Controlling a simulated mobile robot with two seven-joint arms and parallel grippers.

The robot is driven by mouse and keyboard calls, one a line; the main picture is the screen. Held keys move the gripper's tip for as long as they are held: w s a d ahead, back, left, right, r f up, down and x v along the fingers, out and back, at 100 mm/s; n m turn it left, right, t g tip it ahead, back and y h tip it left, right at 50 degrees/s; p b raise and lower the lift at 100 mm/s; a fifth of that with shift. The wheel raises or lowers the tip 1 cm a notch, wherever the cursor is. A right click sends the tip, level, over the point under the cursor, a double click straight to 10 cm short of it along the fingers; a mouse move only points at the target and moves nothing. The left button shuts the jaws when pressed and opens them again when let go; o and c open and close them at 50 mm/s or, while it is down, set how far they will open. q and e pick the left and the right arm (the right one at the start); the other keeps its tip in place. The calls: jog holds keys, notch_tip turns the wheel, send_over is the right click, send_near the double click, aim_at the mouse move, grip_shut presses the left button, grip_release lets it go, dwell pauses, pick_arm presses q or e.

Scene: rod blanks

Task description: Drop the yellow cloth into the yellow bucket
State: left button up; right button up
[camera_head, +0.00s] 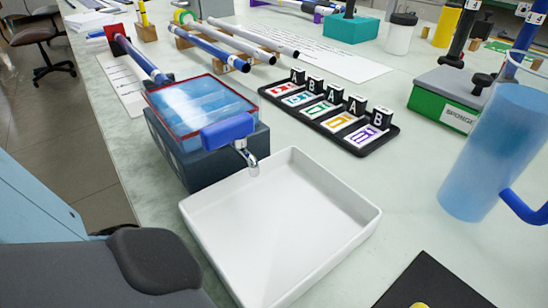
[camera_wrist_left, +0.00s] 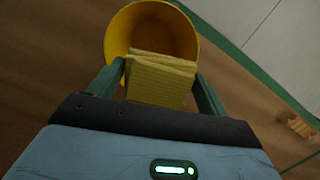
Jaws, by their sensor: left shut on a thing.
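In the left wrist view my left gripper (camera_wrist_left: 159,74) is shut on the folded yellow cloth (camera_wrist_left: 160,88), which sits between its two green fingers. The yellow bucket (camera_wrist_left: 152,26) is beyond the cloth, with its round opening facing the camera. The cloth overlaps the lower part of the bucket's opening in the picture. I cannot tell how high the cloth is above the rim. The head view shows neither the bucket nor the cloth clearly, and my right gripper is in neither view.
The bucket is by a brown surface with a green edge strip. In the head view the bench holds a white tray (camera_head: 330,262), a blue dispenser box (camera_head: 205,155), a black card rack (camera_head: 378,140), a blue pitcher (camera_head: 485,150) and a green sponge box (camera_head: 445,112). Rods lie behind.

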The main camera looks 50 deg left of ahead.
pick_arm(q)
jog(key=o, duration=1)
jog(key=shift+c, duration=0.2)
jog(key=shift+o, duration=0.4)
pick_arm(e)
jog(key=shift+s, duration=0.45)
pick_arm(q)
jog(key=shift+r, duration=0.1)
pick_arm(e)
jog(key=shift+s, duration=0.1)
pick_arm(q)
jog(key=r, duration=0.2)
jog(key=r+p, duration=0.1)
jog(key=r, duration=0.1)
jog(key=w+r+p, duration=0.1)
jog(key=r, duration=0.1)
jog(key=shift+a+r, duration=0.15)
jog(key=shift+r, duration=0.1)
jog(key=shift+w+r, duration=0.1)
jog(key=shift+r, duration=0.5)
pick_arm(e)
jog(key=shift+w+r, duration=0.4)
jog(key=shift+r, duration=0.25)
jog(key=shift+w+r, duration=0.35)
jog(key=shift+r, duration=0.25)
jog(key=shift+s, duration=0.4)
